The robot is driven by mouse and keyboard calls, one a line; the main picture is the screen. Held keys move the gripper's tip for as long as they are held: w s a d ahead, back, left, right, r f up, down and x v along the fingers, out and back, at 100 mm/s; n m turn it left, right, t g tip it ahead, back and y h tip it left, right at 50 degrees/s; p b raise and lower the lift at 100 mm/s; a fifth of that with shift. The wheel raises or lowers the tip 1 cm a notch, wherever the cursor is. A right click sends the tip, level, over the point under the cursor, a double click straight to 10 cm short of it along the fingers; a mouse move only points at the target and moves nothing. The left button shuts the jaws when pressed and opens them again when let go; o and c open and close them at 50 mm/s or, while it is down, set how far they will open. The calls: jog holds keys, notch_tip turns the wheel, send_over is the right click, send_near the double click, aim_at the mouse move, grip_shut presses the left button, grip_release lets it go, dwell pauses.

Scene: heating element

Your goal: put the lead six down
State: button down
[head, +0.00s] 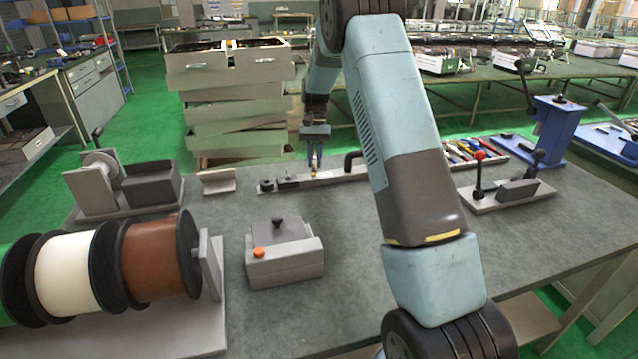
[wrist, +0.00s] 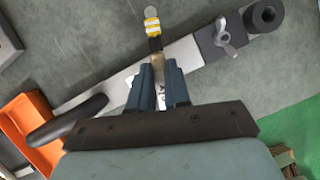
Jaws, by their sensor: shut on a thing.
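My gripper (head: 314,165) points down above the long pale metal bar (head: 335,179) on the bench, behind my arm link. In the wrist view my gripper (wrist: 160,72) is shut on a thin lead (wrist: 152,26). The lead's end sticks out beyond the fingertips, with yellow bands, a dark sleeve and a rounded metal tip. I see no number on it that I can read. The bar also shows in the wrist view (wrist: 183,52), crossing under the fingers. I cannot tell if the lead touches it.
A wing-nut clamp (wrist: 226,38) and a black round post (wrist: 264,15) sit at one end of the bar. A black handle (head: 350,161) stands near it. An orange bin (wrist: 30,125) lies beside it. Wire spools (head: 160,262) and a grey box (head: 284,262) stand nearer.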

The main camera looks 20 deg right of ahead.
jog(key=s+d+r+m+t+y, duration=0.2)
jog(key=s+r+m, duration=0.2)
jog(key=s+m, duration=0.45)
jog(key=s+d+r+m+t+y, duration=0.1)
jog(key=s+d+r+m+t, duration=0.15)
jog(key=s+m, duration=0.65)
jog(key=n, duration=0.3)
send_over(320, 193)
jog(key=d, duration=0.1)
jog(key=f, duration=0.8)
jog(key=shift+s+d+f, duration=0.15)
jog(key=shift+s+f, duration=0.05)
jog(key=shift+w+f, duration=0.25)
jog(key=shift+f, duration=1.6)
jog(key=shift+s+f, duration=0.1)
jog(key=shift+f, duration=0.25)
